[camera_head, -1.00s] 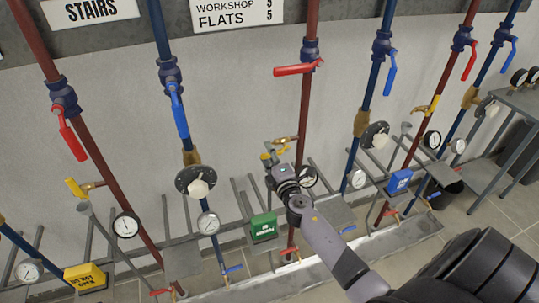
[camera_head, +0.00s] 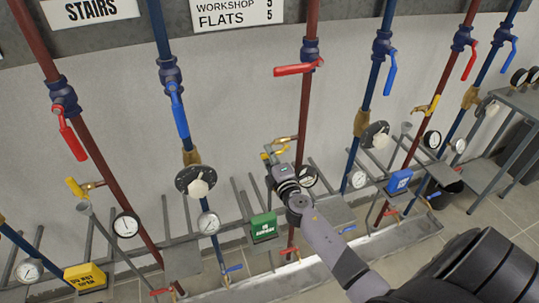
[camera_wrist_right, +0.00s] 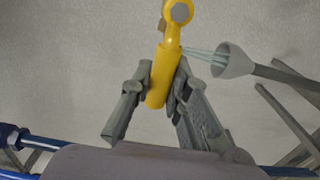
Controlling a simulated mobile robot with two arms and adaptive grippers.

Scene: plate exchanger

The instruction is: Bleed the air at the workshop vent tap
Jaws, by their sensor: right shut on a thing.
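The vent tap (camera_head: 292,138) is a brass branch on the middle red pipe, below the WORKSHOP FLATS sign (camera_head: 238,13). Its yellow lever (camera_wrist_right: 158,88) shows large in the right wrist view, hanging from a grey hex bolt. My right gripper (camera_head: 272,157) is at this tap in the head view. In the wrist view the right gripper (camera_wrist_right: 162,84) has its grey fingers on both sides of the lever, shut on it. Pale blue streaks run from beside the lever toward a grey funnel (camera_wrist_right: 232,62). My left gripper is not in view.
Neighbouring pipes carry red and blue valve levers, gauges and other yellow taps (camera_head: 75,187). A green box (camera_head: 263,227), a blue box (camera_head: 399,181) and a yellow box (camera_head: 85,276) stand low along the rack. A grey shelf (camera_head: 515,105) is at the right.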

